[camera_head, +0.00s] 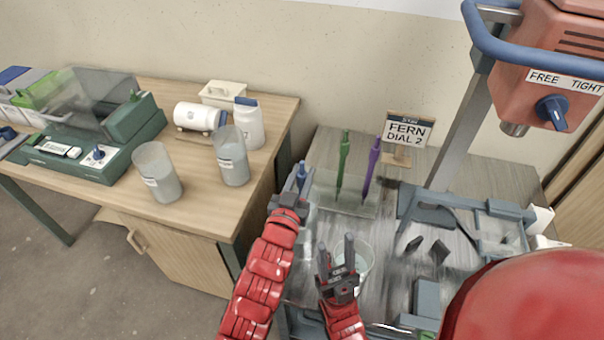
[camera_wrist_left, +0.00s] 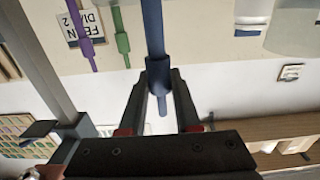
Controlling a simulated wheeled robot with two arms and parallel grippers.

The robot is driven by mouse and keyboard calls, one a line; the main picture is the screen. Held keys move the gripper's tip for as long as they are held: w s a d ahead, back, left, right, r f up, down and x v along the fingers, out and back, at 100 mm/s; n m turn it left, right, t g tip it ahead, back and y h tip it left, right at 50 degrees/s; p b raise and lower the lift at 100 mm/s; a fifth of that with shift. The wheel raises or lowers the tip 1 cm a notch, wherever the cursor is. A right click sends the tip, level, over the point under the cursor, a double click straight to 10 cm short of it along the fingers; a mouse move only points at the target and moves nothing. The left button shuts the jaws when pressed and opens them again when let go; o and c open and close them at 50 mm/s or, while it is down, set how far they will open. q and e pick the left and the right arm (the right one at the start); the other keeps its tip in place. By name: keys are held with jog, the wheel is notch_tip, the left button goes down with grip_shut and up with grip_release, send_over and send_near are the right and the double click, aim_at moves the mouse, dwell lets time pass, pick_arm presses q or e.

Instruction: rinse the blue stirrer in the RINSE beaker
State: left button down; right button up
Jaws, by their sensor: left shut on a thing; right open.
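The blue stirrer (camera_head: 301,174) is in my left gripper (camera_head: 293,196), which is shut on it near the front right edge of the left table. In the left wrist view the blue stirrer (camera_wrist_left: 153,35) runs between the two fingers of the left gripper (camera_wrist_left: 160,85). My right gripper (camera_head: 336,252) is open and empty, lower down, in front of a clear beaker (camera_head: 366,262) that it partly hides. Two greyish beakers stand on the left table, one nearer (camera_head: 158,175) and one farther (camera_head: 231,158). Their labels are too small to read, so I cannot tell which beaker is RINSE.
A green stirrer (camera_head: 344,152) and a purple stirrer (camera_head: 373,160) stand upright in a clear rack (camera_head: 352,204) on the right table. A sign (camera_head: 408,131) reads FERN DIAL 2. A red-headed machine (camera_head: 555,60) stands at right.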

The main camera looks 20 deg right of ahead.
pick_arm(q)
jog(key=shift+r, duration=0.2)
jog(key=shift+r+p, duration=0.55)
jog(key=shift+r, duration=0.6)
jog(key=shift+f, duration=0.1)
jog(key=shift+f+b, duration=0.9)
jog(key=shift+f, duration=0.3)
jog(key=shift+r, duration=0.15)
